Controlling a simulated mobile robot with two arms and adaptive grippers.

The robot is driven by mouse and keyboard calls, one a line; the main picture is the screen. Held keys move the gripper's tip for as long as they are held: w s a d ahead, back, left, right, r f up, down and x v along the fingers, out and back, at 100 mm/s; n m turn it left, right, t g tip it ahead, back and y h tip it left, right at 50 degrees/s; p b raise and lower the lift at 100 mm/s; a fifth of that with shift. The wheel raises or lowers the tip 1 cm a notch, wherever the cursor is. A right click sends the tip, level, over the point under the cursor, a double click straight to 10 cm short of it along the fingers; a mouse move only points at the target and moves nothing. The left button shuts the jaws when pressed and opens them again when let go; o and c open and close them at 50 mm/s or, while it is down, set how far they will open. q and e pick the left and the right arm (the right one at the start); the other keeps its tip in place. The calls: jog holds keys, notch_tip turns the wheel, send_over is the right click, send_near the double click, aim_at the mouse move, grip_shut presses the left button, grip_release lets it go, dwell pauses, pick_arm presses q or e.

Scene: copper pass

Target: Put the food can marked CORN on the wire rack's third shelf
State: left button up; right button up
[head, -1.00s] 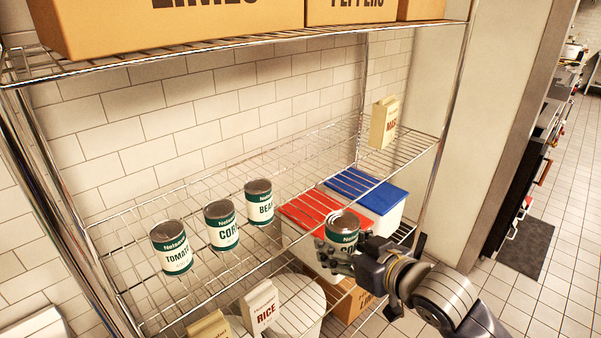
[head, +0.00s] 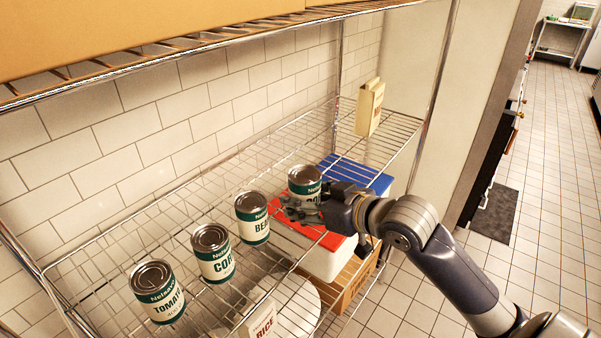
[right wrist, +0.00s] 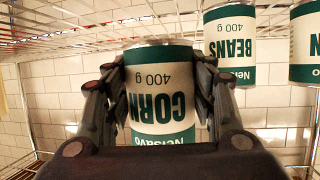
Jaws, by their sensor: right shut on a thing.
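A food can marked CORN (head: 304,184), with a green and white label, is held in my right gripper (head: 318,203). In the right wrist view the held can (right wrist: 160,100) appears upside down between the two fingers (right wrist: 158,110), its CORN lettering readable. It seems to be raised a little above the wire shelf (head: 200,200), to the right of a BEANS can (head: 252,218). Another CORN can (head: 213,254) stands on that shelf, between the BEANS can and a TOMATO can (head: 158,292). My left gripper is not in view.
A cream packet (head: 369,107) stands at the shelf's far right end, with bare wire between it and the held can. Cardboard boxes (head: 130,30) sit on the shelf above.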

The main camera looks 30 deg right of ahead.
jog(key=d, duration=0.1)
jog(key=w+d, duration=0.1)
jog(key=w+d+p, duration=0.1)
jog(key=shift+w+d+r, duration=0.1)
jog(key=shift+w+r, duration=0.05)
jog(key=shift+r, duration=0.1)
jog(key=w+d, duration=0.1)
jog(key=w+d+p, duration=0.1)
jog(key=w, duration=0.1)
jog(key=shift+d+f, duration=0.25)
jog(key=shift+f, duration=0.05)
jog(key=w+d, duration=0.1)
jog(key=w, duration=0.1)
jog(key=w+d+p, duration=0.1)
jog(key=w+d, duration=0.1)
jog(key=shift+d+f, duration=0.15)
jog(key=shift+f, duration=0.25)
notch_tip(320, 180, down, 3)
jog(key=shift+w+p, duration=0.1)
jog(key=shift+p, duration=0.7)
jog(key=shift+f, duration=0.45)
jog(key=o, duration=1.4)
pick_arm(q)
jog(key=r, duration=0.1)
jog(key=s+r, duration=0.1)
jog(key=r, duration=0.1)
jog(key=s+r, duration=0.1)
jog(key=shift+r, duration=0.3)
pick_arm(e)
jog(key=shift+o, duration=0.2)
